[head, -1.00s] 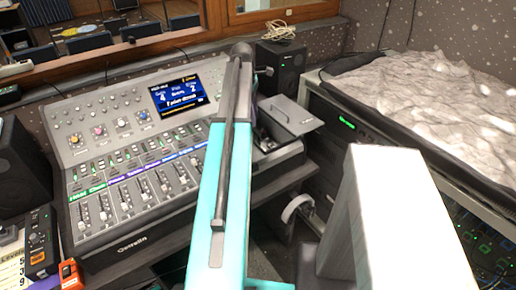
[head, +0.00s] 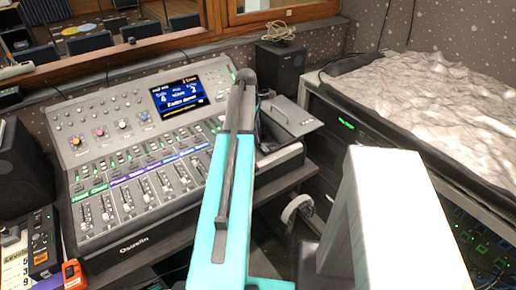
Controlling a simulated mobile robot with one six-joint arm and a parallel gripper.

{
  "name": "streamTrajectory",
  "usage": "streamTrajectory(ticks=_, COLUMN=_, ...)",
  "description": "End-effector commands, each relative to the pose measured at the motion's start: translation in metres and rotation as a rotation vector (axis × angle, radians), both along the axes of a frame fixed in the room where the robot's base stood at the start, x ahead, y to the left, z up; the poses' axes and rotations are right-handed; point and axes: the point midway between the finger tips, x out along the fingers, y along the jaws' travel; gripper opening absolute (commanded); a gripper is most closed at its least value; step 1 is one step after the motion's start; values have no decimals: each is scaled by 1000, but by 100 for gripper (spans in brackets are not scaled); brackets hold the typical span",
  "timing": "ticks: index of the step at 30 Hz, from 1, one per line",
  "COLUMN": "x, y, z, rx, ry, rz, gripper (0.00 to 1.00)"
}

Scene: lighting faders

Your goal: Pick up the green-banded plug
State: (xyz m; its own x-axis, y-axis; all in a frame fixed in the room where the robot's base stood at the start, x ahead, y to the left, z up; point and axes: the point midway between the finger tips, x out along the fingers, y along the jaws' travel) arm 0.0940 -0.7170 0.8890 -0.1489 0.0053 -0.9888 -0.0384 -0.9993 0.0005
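I cannot make out the green-banded plug in the head view. My teal and grey arm rises through the middle of the picture and bends at a dark joint near the right end of the mixing console (head: 138,247). My gripper is hidden behind the arm, so its fingers do not show. Just right of the arm, an open compartment with a raised grey lid (head: 293,117) stands at the console's right side. Its inside is dark and partly covered by my arm.
A black speaker (head: 279,66) with a coiled cable on top stands behind the compartment. Another speaker (head: 20,165) is at the left. A small orange device (head: 74,275) lies at the lower left. A rack (head: 345,124) under a crumpled grey cover fills the right.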

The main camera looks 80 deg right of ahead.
Motion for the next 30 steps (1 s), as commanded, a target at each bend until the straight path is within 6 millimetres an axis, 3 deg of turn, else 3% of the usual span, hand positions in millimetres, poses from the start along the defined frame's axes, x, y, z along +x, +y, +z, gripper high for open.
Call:
streamTrajectory(ticks=14, x=0, y=1, z=-6, rx=2, ry=0, rz=1, gripper=30)
streamTrajectory(ticks=30, x=-7, y=1, z=-53, rx=1, ry=0, rz=1, gripper=30)
